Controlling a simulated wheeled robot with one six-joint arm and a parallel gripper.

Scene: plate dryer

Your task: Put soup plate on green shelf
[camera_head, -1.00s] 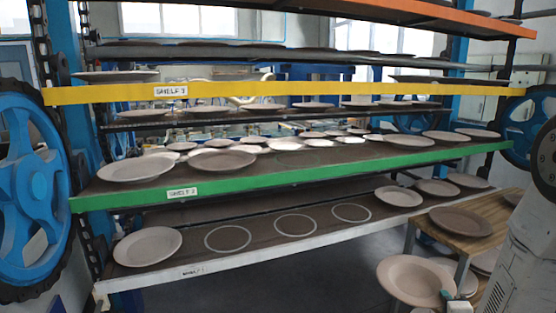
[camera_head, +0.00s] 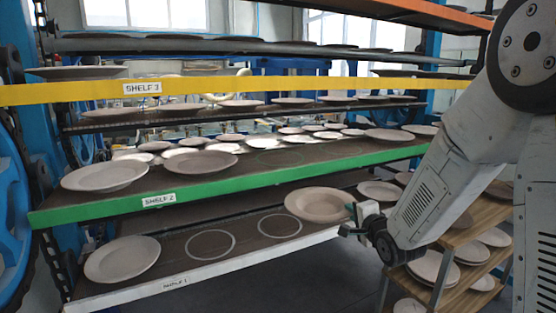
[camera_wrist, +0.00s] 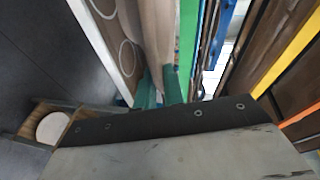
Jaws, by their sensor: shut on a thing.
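My gripper (camera_head: 354,222) is shut on the rim of a pale soup plate (camera_head: 316,205). The plate is in the air, nearly level, in front of the shelves and a little below the green edge. In the wrist view, the plate (camera_wrist: 157,35) shows edge-on between the green fingers (camera_wrist: 160,90). The green shelf (camera_head: 240,186), labelled SHELF 2, is above and behind the held plate. Two larger plates stand at its front left, with several plates farther back. An empty ring mark (camera_head: 280,158) shows right of the front plates. The wrist view also shows the green edge (camera_wrist: 187,45).
The lower white-edged shelf (camera_head: 215,275) has a plate (camera_head: 122,259) at left and empty ring marks. The yellow-edged shelf (camera_head: 220,86) hangs above the green one. A wooden rack (camera_head: 460,245) with stacked plates stands at right, near my arm.

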